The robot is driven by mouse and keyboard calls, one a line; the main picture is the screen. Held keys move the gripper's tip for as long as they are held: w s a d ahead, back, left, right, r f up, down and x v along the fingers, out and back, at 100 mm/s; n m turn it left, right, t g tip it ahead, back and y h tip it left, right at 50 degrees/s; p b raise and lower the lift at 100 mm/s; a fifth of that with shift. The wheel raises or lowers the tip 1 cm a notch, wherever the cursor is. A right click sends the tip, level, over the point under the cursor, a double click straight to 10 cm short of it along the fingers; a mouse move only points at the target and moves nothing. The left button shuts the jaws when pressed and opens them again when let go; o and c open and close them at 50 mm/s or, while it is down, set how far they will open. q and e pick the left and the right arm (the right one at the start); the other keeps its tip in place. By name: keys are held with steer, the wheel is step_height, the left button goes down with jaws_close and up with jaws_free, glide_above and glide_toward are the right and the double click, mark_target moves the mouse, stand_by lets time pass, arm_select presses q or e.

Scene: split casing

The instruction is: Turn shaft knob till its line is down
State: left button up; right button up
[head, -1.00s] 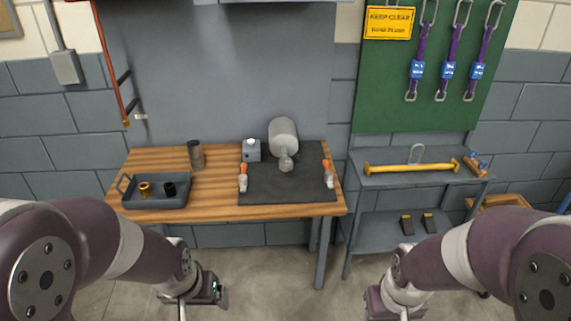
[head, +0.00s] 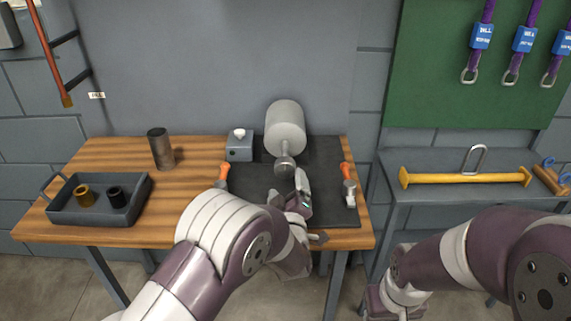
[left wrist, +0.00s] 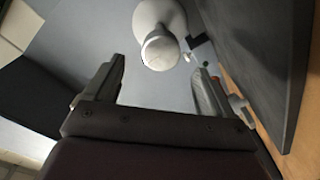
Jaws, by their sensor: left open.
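The grey casing (head: 286,125) lies on the dark mat with its shaft knob (head: 285,163) facing me. In the left wrist view the round pale knob (left wrist: 160,50) is ahead of the jaws, between the two finger directions, with no visible contact. I cannot make out a line on it. My left gripper (head: 306,195) is open and empty, just in front of and slightly right of the knob in the head view. It also shows in the left wrist view (left wrist: 158,82). My right gripper (head: 378,302) is low at the bottom edge; its fingers cannot be made out.
The wooden bench (head: 190,190) bears a tray (head: 70,213) with two bushings, a dark cylinder (head: 161,149) and a grey box (head: 239,149). Orange-handled tools (head: 347,178) lie on both sides of the mat (head: 258,178). A shelf with a yellow bar (head: 465,178) stands right.

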mark_target(286, 165)
arm_select(q)
steer(key=w, duration=1)
steer(key=shift+a+f, duration=0.15)
steer(key=c, duration=1)
